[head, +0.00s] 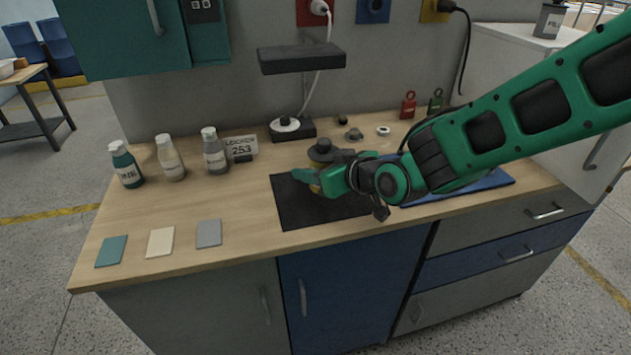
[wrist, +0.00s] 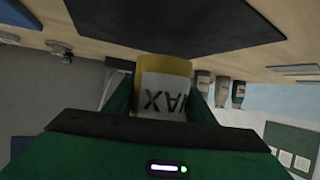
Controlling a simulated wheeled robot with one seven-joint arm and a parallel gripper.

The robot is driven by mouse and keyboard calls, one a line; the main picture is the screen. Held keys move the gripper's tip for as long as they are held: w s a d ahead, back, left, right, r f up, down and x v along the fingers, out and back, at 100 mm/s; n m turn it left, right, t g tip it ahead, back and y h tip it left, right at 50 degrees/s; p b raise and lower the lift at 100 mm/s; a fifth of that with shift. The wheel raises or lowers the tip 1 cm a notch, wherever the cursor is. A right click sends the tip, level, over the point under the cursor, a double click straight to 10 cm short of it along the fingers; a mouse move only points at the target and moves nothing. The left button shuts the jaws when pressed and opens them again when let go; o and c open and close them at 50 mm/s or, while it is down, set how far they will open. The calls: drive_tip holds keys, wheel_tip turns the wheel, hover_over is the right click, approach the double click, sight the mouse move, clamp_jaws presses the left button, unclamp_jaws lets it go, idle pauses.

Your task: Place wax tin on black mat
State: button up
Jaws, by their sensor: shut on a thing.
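My gripper (head: 312,180) is shut on the wax tin (head: 315,189), a yellow tin with a dark top. In the head view my fingers and wrist hide much of it. In the wrist view the tin (wrist: 165,67) sits between both fingers, its white WAX label upside down in the picture. The black mat (head: 292,212) lies flat on the bench. The tin is over the mat's back part in the head view. The mat also shows in the wrist view (wrist: 200,20). I cannot tell whether the tin touches it.
Teal, cream and grey swatches (head: 160,242) lie at the front left. A blue mat (head: 475,186) lies to the right, partly under my arm. A dark shelf (head: 300,59) overhangs the back.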

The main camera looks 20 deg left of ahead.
drive_tip(key=shift+f, duration=2)
drive_tip(key=o, duration=1.4)
drive_tip(key=shift+s, duration=0.1)
drive_tip(key=v, duration=1.2)
drive_tip(key=shift+d, duration=0.1)
